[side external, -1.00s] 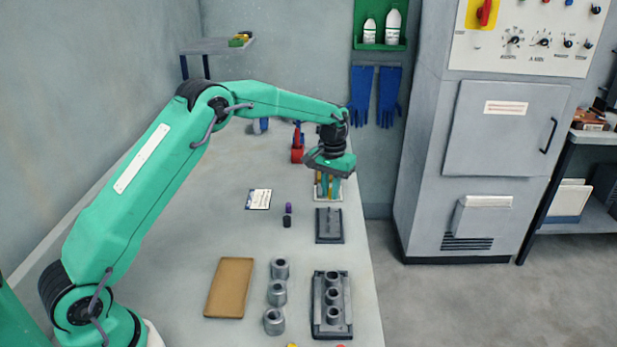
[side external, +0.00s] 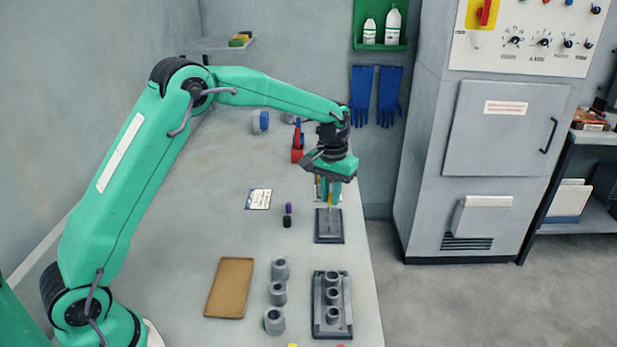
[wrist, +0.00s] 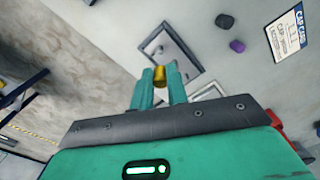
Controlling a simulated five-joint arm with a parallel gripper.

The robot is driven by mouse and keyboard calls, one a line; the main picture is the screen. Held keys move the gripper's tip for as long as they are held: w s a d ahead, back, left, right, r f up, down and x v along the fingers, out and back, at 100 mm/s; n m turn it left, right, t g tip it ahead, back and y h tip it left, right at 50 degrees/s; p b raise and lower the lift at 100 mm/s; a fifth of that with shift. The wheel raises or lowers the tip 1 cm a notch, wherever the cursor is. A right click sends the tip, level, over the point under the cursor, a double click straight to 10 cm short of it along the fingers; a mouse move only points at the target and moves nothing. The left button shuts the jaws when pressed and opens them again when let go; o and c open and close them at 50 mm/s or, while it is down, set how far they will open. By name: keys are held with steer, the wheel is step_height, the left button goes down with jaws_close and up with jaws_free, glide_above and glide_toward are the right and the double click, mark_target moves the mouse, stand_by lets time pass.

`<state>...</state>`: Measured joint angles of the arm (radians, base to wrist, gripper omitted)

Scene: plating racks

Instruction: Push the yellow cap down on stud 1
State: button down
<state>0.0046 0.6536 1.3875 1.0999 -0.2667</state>
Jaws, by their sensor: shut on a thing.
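My gripper (side external: 328,190) is shut on a small yellow cap (wrist: 159,75). In the wrist view the cap sits between the tips of the two green fingers. A grey stud plate (side external: 336,239) lies on the bench just on the near side of my gripper, with low studs along it. It also shows in the wrist view (wrist: 184,34), just beyond the cap. The cap appears above the bench and apart from the plate. The studs are too small to tell stud 1 apart, and the held cap covers part of the plate in the wrist view.
Purple (side external: 288,208) and black (side external: 287,222) caps stand left of the plate, near a printed card (side external: 258,199). Nearer are a brown tray (side external: 230,287), several grey cylinders (side external: 280,268) and a dark rack (side external: 318,328). A red object (side external: 297,150) stands behind.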

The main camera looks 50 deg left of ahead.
steer(key=shift+f, duration=0.15)
steer(key=shift+f, duration=2.7)
steer(key=shift+f, duration=1.65)
steer(key=c, duration=1.3)
jaws_free()
steer(key=shift+r, duration=3.9)
steer(key=shift+r, duration=0.1)
